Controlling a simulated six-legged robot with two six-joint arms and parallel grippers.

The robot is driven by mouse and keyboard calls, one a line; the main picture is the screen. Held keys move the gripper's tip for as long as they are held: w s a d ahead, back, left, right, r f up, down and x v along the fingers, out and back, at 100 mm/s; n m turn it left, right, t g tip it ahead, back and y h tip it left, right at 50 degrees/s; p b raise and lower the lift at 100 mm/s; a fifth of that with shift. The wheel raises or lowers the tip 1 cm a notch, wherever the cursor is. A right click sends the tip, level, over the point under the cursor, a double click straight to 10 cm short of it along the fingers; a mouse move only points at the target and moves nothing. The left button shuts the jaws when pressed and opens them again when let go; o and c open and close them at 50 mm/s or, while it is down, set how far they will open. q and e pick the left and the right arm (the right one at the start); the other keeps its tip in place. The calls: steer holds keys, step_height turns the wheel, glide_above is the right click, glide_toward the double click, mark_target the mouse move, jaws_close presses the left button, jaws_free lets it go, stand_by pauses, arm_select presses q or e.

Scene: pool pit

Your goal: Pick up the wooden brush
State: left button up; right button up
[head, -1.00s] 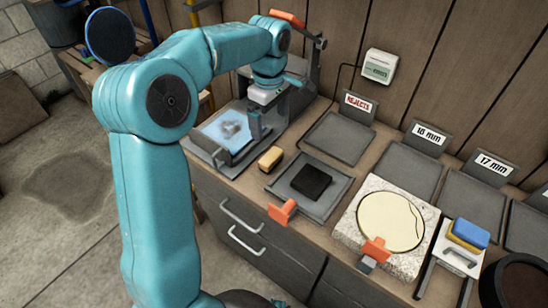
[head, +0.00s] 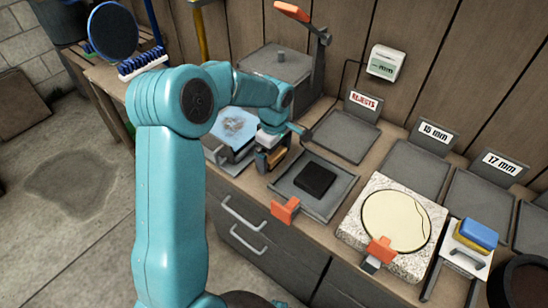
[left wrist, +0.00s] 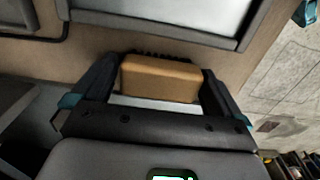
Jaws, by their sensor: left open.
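The wooden brush (head: 262,161) is a small tan block on the bench, left of the black-block tray. In the left wrist view, its plain wooden face (left wrist: 160,80) fills the space between my fingers, with a dark bristly edge along its far side. My left gripper (head: 271,153) is down at the brush and partly hides it in the head view. In the left wrist view, my open left gripper (left wrist: 158,72) has one dark finger on each side of the brush. A narrow gap shows at the sides; contact is not clear. My right gripper is not in view.
A grey tray (head: 338,203) with a black block (head: 314,180) is just right of the brush. A machine with a pale plate (head: 233,128) is close on the left. A stone slab (head: 408,264) with a pale disc lies further right. An orange clamp (head: 285,209) sits at the bench edge.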

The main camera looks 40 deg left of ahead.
arm_select(q)
steer(key=shift+c, duration=0.3)
steer(key=c, duration=0.7)
steer(key=shift+r+p, duration=0.55)
steer(key=shift+r, duration=4.5)
steer(key=shift+c, duration=0.2)
